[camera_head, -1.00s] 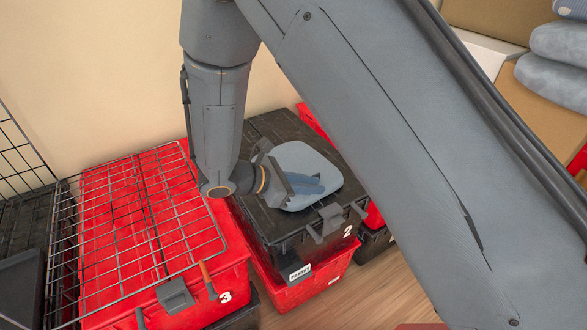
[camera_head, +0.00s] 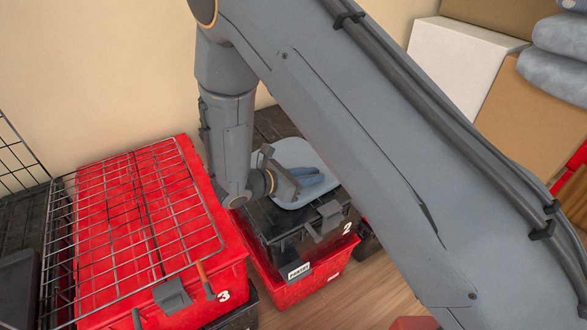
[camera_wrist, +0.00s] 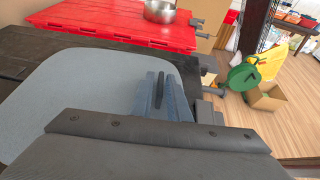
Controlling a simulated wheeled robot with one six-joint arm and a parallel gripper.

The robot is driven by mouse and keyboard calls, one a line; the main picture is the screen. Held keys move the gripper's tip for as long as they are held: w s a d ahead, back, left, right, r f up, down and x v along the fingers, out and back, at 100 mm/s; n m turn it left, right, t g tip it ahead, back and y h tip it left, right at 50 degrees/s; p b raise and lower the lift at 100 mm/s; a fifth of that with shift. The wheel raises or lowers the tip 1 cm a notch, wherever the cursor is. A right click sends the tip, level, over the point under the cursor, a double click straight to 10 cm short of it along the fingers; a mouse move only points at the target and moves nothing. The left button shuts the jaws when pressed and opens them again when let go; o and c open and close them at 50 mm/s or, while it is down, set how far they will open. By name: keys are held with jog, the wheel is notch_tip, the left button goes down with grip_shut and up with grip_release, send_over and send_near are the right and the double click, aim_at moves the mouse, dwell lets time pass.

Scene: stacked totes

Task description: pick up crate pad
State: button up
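The crate pad (camera_head: 267,157) is a flat, pale grey-blue slab with rounded corners. It lies on the black lid of the tote numbered 2, and fills much of the wrist view (camera_wrist: 75,95). My gripper (camera_head: 310,178) is low over the pad in the head view, its bluish fingers lying across it. In the wrist view the fingers (camera_wrist: 158,90) are side by side near the pad's right edge, with a dark strip between them. The gap between the fingers and any contact with the pad are not clear. My arm hides part of the lid.
A red tote numbered 3 (camera_head: 210,270) stands at the left with a wire rack (camera_head: 130,215) on top. A red tote (camera_head: 300,292) sits under the black one (camera_head: 285,235). Brown and white boxes (camera_head: 460,65) stand behind at the right. The wrist view shows a metal pot (camera_wrist: 160,11).

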grip_shut()
